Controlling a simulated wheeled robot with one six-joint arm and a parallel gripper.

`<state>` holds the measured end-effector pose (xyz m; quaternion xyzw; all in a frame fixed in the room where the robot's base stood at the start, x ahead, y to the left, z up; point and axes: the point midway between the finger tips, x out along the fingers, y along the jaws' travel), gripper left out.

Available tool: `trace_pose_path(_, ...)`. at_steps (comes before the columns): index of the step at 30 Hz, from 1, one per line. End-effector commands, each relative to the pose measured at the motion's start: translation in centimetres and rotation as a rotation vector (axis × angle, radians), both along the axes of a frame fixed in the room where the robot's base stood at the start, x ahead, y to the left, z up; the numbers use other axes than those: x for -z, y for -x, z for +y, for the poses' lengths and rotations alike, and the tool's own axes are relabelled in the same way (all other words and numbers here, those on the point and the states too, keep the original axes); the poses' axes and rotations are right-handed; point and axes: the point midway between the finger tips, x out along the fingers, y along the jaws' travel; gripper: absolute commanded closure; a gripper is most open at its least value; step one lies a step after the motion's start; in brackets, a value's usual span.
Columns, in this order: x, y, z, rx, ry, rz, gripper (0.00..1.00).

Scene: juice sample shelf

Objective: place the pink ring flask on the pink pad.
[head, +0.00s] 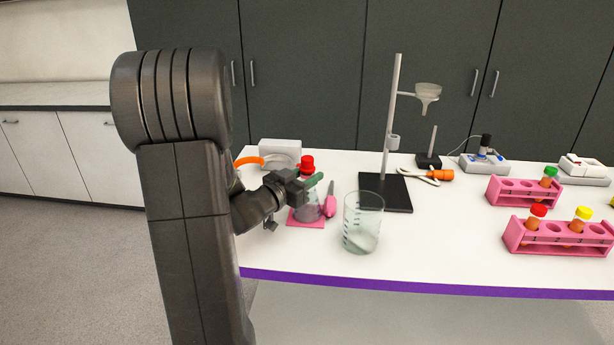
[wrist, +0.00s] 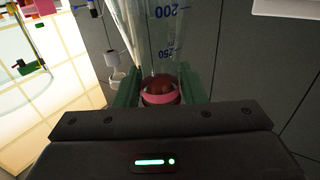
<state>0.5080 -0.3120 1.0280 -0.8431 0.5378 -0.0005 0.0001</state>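The pink ring flask (head: 308,211) is clear and cone-shaped. In the head view it appears to stand upright on the pink pad (head: 296,221), partly hidden by my gripper (head: 309,187). In the wrist view the flask (wrist: 158,35) shows blue volume marks, and its pink ring (wrist: 160,98) lies between the two green fingers of my gripper (wrist: 160,82). The fingers appear shut on the neck, one on each side. Any small gap under the flask is too small to tell.
A pink-handled tool (head: 330,205) lies close right of the flask. A glass beaker (head: 362,225) stands nearer the table's front edge. A red-capped item (head: 307,163) is behind. A stand (head: 386,190) and pink tube racks (head: 560,236) are to the right.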

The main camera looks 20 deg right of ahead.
Motion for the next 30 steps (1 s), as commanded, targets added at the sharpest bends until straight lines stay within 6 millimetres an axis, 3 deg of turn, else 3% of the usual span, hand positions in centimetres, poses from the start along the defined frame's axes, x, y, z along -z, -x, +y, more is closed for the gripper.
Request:
trace_pose_path(1,0.0,0.0,0.0,0.0,-0.001,0.0,0.53)
trace_pose_path(3,0.0,0.0,0.0,0.0,-0.001,0.0,0.43)
trace_pose_path(14,-0.4,0.0,0.2,-0.001,-0.001,0.0,0.43)
trace_pose_path(30,-0.2,4.2,9.2,-0.004,-0.001,0.0,0.43)
